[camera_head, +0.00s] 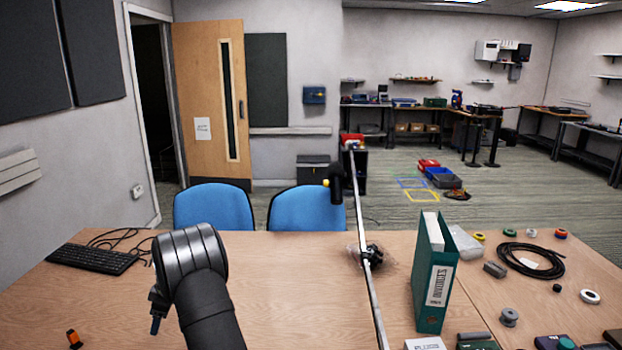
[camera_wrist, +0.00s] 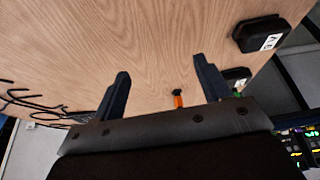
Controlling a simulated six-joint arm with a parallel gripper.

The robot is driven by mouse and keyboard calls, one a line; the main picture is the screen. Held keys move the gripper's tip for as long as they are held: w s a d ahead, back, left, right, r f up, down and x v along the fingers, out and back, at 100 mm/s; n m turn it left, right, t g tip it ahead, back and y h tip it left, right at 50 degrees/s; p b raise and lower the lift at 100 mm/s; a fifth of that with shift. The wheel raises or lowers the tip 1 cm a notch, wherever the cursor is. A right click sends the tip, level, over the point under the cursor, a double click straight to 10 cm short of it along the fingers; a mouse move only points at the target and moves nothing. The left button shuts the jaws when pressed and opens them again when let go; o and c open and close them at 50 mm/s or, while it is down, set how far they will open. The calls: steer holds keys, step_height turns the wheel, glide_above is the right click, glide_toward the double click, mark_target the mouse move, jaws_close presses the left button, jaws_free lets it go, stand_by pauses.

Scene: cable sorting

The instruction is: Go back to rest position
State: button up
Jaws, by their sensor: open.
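My gripper (camera_wrist: 162,68) is open in the wrist view, with two dark fingers spread apart and bare wood-look table between them. No object is between the fingers. In the head view, my dark arm rises from the bottom left of centre over the table (camera_head: 280,300), and only a small part of the gripper (camera_head: 157,308) shows beside the wrist. A small orange and black item (camera_head: 74,339) lies at the table's front left. An orange and black item also shows near the gripper's base in the wrist view (camera_wrist: 178,99).
A black keyboard (camera_head: 95,259) with a loose black cable is at the left. A thin metal pole (camera_head: 365,235) stands right of centre, near a green binder (camera_head: 432,275). A black cable coil (camera_head: 530,260) and several tape rolls lie at the right. Blue chairs (camera_head: 213,207) stand behind.

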steer(key=a+f, duration=0.1)
steer(key=a, duration=0.1)
steer(key=s+a+f, duration=0.1)
steer(key=a+f, duration=0.2)
steer(key=a, duration=0.2)
steer(key=shift+s+f, duration=0.2)
steer(key=shift+s, duration=0.05)
